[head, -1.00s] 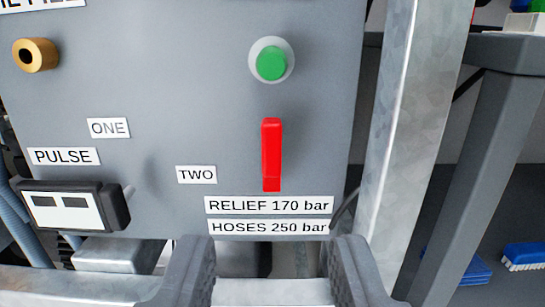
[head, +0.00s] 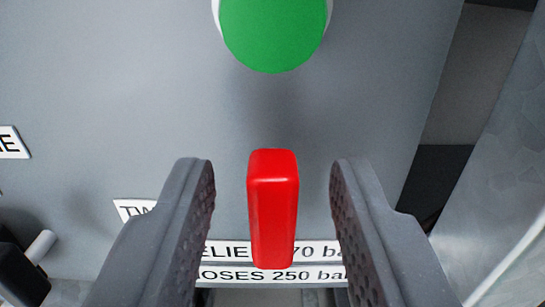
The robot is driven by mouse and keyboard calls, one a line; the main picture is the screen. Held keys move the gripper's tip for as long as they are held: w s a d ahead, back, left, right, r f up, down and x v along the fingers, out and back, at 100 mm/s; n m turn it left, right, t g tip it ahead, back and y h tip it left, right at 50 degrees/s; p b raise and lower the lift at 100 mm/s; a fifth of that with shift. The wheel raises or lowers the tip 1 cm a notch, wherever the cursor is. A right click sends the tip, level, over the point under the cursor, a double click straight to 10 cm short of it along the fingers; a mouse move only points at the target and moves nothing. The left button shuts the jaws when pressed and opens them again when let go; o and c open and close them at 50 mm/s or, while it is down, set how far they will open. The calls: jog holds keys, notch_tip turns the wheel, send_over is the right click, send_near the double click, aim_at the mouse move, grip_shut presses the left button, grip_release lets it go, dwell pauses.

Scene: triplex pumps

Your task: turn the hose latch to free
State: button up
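A red lever (head: 272,208) stands out from a grey panel (head: 150,90) in the head view, its long side upright. I take it to be the hose latch, but no label on it says so. My gripper (head: 272,170) is open, with one finger on each side of the red lever. A gap shows between the lever and each finger, so neither finger touches it. The lower end of the lever covers part of the labels behind it.
A green round button (head: 274,30) is on the panel just above the lever. Below are labels reading RELIEF 170 bar and HOSES 250 bar (head: 270,275), partly covered. A black device (head: 20,275) sits at the lower left. A metal post (head: 500,190) stands at the right.

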jog(key=shift+w, duration=0.2)
grip_shut()
